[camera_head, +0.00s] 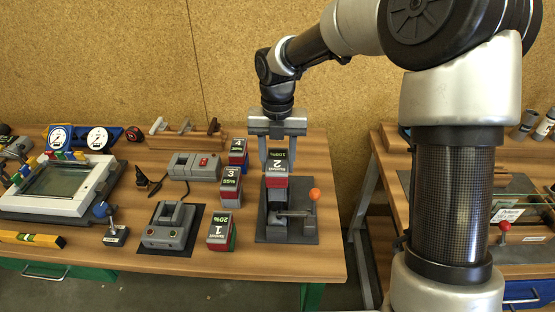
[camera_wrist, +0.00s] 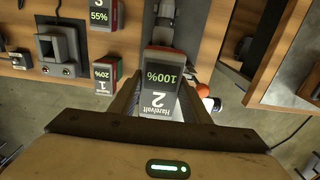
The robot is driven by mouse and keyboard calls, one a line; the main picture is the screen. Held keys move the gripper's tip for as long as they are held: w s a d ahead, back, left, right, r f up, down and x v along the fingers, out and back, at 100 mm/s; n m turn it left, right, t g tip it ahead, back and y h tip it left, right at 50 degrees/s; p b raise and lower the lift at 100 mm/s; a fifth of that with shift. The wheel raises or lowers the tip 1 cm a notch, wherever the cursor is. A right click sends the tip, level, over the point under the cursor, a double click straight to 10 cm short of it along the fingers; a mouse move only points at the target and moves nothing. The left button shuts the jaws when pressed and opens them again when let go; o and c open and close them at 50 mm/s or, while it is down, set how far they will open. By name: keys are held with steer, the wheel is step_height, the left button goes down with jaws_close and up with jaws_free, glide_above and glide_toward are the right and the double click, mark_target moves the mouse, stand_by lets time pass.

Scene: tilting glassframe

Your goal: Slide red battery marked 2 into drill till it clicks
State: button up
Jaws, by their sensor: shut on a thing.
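The red battery marked 2 (camera_head: 275,183) is between the two fingers of my gripper (camera_head: 277,168), which is shut on it. In the wrist view its dark top (camera_wrist: 157,95) reads 2 and 100%, with a red edge at the far end. The battery is over the back of a grey fixture (camera_head: 277,228) on a dark plate, which has a lever with an orange knob (camera_head: 314,194). A grey body, perhaps the drill, lies under and in front of the battery. The battery hides the join, so I cannot tell whether it is seated.
Battery 3 (camera_head: 229,186), battery 1 (camera_head: 220,232) and another battery (camera_head: 238,153) stand left of the fixture. A grey charger-like dock (camera_head: 170,226) and a grey box with a red button (camera_head: 195,165) are farther left. The table's right edge is close to the fixture.

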steer(key=shift+f+b, duration=0.95)
steer(key=shift+f, duration=0.95)
steer(key=o, duration=1.3)
steer(key=shift+c, duration=0.2)
step_height(320, 180, up, 18)
steer(key=shift+f+p, duration=0.25)
steer(key=shift+p, duration=0.15)
